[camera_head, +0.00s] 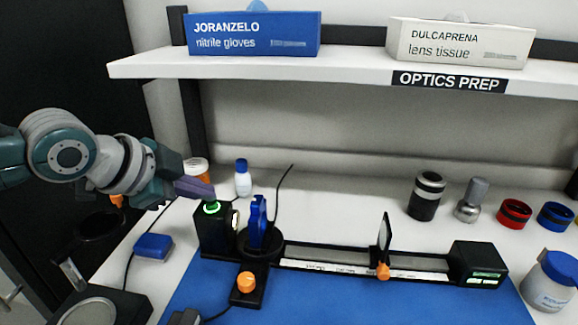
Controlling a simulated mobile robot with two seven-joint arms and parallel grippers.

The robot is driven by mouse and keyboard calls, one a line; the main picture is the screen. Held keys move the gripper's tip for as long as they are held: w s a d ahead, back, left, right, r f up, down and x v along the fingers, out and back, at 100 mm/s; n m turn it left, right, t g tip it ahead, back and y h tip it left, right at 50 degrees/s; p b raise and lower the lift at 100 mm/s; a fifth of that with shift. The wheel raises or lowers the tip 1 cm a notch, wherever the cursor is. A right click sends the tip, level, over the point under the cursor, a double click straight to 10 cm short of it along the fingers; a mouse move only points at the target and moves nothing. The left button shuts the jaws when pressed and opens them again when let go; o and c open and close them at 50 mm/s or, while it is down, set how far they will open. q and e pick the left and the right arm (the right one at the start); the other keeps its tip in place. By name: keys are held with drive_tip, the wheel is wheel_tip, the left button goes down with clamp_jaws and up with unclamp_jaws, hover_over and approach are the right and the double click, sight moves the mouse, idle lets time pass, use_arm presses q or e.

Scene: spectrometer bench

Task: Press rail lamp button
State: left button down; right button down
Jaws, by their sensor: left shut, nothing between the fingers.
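The lamp housing (216,236) is a black box at the left end of the optical rail (340,262). Its top carries a round button (211,208) with a glowing green ring. My left gripper (211,197) comes in from the left, shut and empty, with its fingertips at the button's top. I cannot tell whether the tips touch the button or hover just above it. My right gripper is not in view.
A blue holder (258,221) stands on the rail right of the lamp. An upright plate (384,236) and a black display box (478,265) are farther right. Bottles stand behind the lamp. A shelf (350,68) with boxes hangs above.

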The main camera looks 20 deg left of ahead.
use_arm(q)
drive_tip(key=shift+f, duration=0.25)
idle(0.4)
drive_tip(key=shift+r, duration=0.1)
drive_tip(key=shift+r+p, duration=0.6)
drive_tip(key=shift+r, duration=0.05)
wheel_tip(320, 180, up, 6)
drive_tip(key=p, duration=0.6)
